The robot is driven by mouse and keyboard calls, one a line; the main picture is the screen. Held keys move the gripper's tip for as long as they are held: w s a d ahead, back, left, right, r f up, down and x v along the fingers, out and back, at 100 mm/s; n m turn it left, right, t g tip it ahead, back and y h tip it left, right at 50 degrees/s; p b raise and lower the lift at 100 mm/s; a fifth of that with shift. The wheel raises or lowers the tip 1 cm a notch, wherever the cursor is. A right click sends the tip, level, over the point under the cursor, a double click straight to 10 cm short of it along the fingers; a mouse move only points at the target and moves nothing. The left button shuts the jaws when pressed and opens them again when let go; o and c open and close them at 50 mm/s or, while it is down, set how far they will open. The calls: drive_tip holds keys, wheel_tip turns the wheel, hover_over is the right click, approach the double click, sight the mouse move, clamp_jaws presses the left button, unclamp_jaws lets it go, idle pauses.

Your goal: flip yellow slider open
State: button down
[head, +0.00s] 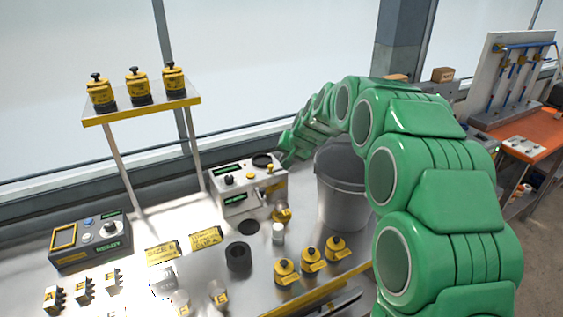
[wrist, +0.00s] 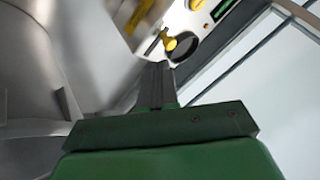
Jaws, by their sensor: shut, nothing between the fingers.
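A white machine box (head: 245,196) stands at the back of the bench, with a dark round opening in its top. A small yellow part that looks like the slider (head: 270,169) is beside that opening. In the wrist view, the yellow slider (wrist: 170,43) lies at the edge of the dark round opening (wrist: 187,47). My gripper (head: 284,158) is at the box's right end, partly hidden by my arm. In the wrist view, my gripper (wrist: 158,66) is shut and empty, its tips just short of the slider; I cannot tell whether they touch.
A grey bucket (head: 342,190) stands right of the box, close beside my gripper. A yellow-edged shelf (head: 142,110) holds three yellow-and-black canisters behind. Yellow canisters (head: 311,260) and a black cup (head: 238,257) stand in front. A control box (head: 90,240) is at left.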

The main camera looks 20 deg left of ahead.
drive_tip(key=v, duration=0.3)
idle(0.4)
drive_tip(key=s+d+r+g+h, duration=0.2)
drive_tip(key=s+d, duration=0.9)
drive_tip(key=s+d+r+g+h, duration=0.1)
drive_tip(key=s+d+r, duration=0.2)
drive_tip(key=s+d, duration=0.8)
drive_tip(key=s+d+g+h, duration=0.1)
drive_tip(key=s+d, duration=0.4)
drive_tip(key=s, duration=0.4)
drive_tip(key=s+d+f+g+h, duration=0.1)
drive_tip(key=s+d, duration=0.4)
drive_tip(key=s, duration=0.5)
drive_tip(key=s+d+f+m+g, duration=0.1)
drive_tip(key=s+d, duration=0.4)
drive_tip(key=s, duration=0.5)
drive_tip(key=shift+d+f+h, duration=0.25)
drive_tip(key=shift+d+h, duration=0.1)
drive_tip(key=shift+h, duration=0.05)
